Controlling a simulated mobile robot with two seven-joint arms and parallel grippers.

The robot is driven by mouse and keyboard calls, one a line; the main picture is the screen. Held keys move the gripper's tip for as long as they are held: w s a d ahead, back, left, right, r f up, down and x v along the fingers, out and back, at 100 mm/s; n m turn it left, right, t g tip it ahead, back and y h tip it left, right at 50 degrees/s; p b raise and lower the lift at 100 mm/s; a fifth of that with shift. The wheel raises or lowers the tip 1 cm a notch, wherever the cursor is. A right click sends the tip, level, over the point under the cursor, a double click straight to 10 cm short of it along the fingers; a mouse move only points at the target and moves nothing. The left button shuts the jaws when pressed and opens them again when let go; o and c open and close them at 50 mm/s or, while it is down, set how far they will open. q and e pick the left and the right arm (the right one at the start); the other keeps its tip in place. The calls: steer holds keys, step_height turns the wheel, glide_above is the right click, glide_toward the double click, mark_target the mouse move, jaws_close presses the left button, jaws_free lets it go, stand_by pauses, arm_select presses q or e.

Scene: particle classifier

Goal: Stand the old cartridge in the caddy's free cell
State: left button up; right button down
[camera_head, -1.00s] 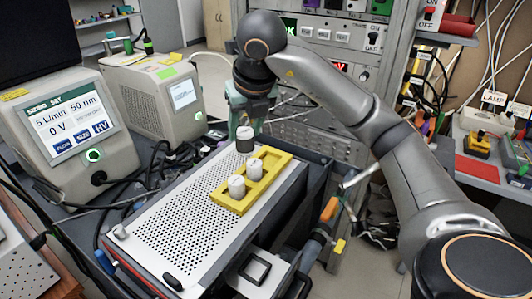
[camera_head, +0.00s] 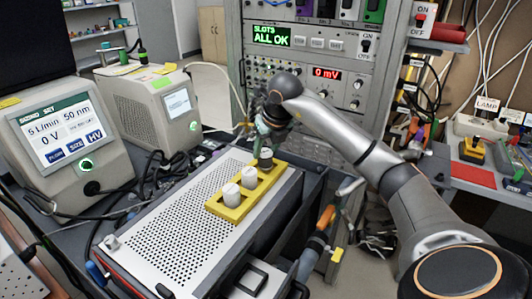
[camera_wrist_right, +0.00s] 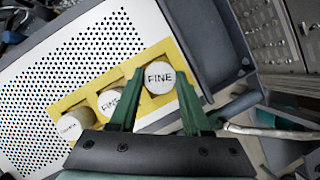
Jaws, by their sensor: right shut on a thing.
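The yellow caddy (camera_head: 238,211) lies on the perforated top of the instrument. Two white cartridges stand in its near cell (camera_head: 232,195) and middle cell (camera_head: 249,177). My right gripper (camera_head: 266,150) is at the caddy's far end, shut on a dark-sided cartridge (camera_head: 266,161) held upright at the far cell. In the wrist view the fingers of my right gripper (camera_wrist_right: 160,78) flank its pale top, marked "FINE" (camera_wrist_right: 158,77). The middle cartridge (camera_wrist_right: 110,101) also reads "FINE"; the near one's label (camera_wrist_right: 70,125) is small. I cannot tell whether the held cartridge touches the cell floor. My left gripper is not in view.
The perforated metal top (camera_head: 180,230) is clear left of the caddy. A rack (camera_head: 315,75) stands behind, its green display (camera_head: 272,35) reading "SLOTS ALL OK". Two instruments with screens stand at the left. An orange-handled tool (camera_head: 327,217) is right of the caddy.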

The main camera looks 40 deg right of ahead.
steer(key=shift+f, duration=0.55)
steer(key=shift+f, duration=0.1)
steer(key=shift+c, duration=1.8)
jaws_free()
steer(key=shift+r, duration=0.2)
steer(key=v, duration=1.2)
steer(key=shift+f, duration=0.15)
